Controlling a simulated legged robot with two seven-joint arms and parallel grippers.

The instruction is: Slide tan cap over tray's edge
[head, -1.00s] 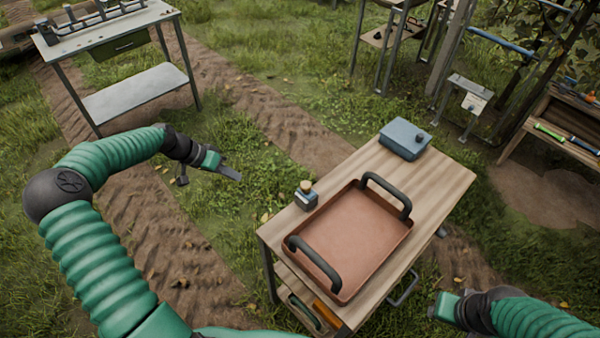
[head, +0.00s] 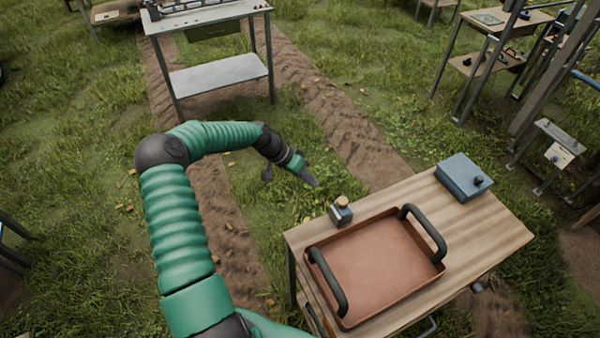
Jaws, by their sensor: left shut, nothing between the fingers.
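The tan cap (head: 342,202) sits on top of a small blue-grey bottle (head: 341,215), which stands on the wooden table beside the tray's back left corner. The tray (head: 378,268) is reddish-brown with two dark upright handles and looks empty. My left gripper (head: 310,180) is shut and empty, in the air to the left of the cap and apart from it. My right gripper is out of view.
A blue box (head: 464,178) with a dark knob stands at the table's back right corner. The wooden table (head: 495,228) has bare room right of the tray. A metal workbench (head: 218,75) stands farther back on grass and dirt.

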